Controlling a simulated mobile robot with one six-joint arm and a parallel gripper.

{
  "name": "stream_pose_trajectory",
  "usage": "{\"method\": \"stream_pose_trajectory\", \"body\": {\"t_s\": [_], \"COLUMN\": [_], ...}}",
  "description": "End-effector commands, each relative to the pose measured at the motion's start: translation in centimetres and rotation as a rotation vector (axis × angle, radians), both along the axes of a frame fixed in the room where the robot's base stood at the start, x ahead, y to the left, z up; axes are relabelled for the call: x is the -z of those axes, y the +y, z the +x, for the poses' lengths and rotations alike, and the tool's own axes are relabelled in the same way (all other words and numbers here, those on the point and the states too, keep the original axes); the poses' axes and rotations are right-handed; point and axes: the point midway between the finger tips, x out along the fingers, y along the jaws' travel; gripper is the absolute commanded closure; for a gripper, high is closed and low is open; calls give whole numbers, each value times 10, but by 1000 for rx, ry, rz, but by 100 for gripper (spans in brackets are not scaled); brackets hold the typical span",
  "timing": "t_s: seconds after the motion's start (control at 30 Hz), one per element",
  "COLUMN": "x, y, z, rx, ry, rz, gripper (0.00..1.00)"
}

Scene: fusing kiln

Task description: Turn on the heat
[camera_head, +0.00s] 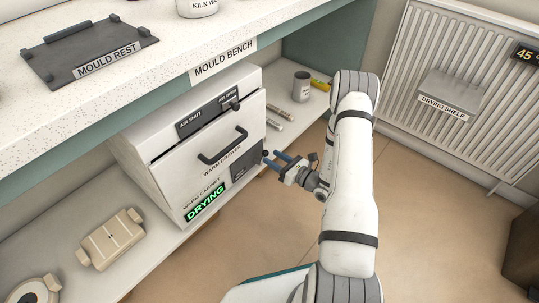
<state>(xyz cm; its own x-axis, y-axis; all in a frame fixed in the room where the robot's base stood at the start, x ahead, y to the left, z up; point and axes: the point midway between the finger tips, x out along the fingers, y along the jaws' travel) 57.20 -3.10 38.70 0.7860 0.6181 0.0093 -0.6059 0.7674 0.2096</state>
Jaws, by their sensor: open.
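The warm cabinet (170,180) is a white box on the shelf under the mould bench. Its front has a warm drawer with a dark handle (223,147), and a green lit display (207,204) reads DRYING. A dark panel (245,166) sits at the front's lower right; its marks are too small to read. An air strip (205,117) runs along the top, with a small dark knob (236,105) at its AIR OPEN end. My gripper (271,156) is open and empty, its blue fingers pointing left just right of the dark panel. I cannot tell whether they touch it.
The bench top (160,70) overhangs the cabinet and carries a mould rest (85,45). A grey cup (301,86) and small rods (280,118) lie on the shelf to the right. A radiator (450,60) with a drying shelf (447,95) stands farther right. The floor between is clear.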

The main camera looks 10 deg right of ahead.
Motion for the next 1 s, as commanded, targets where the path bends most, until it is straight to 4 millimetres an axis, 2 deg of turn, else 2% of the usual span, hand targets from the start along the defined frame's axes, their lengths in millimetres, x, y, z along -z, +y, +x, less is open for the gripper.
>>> {"method": "stream_pose_trajectory", "body": {"t_s": [0.13,0.33,0.87,0.93,1.0], "x": [-2,0,1,-3,-16], "y": [-18,-30,-31,-30,-26], "z": [-22,-38,-41,-40,-39], "rx": [5,2,-1,-7,-32], "ry": [1,1,0,-2,-12], "rz": [2,1,0,-2,-12], "gripper": [55,55,55,55,55]}}
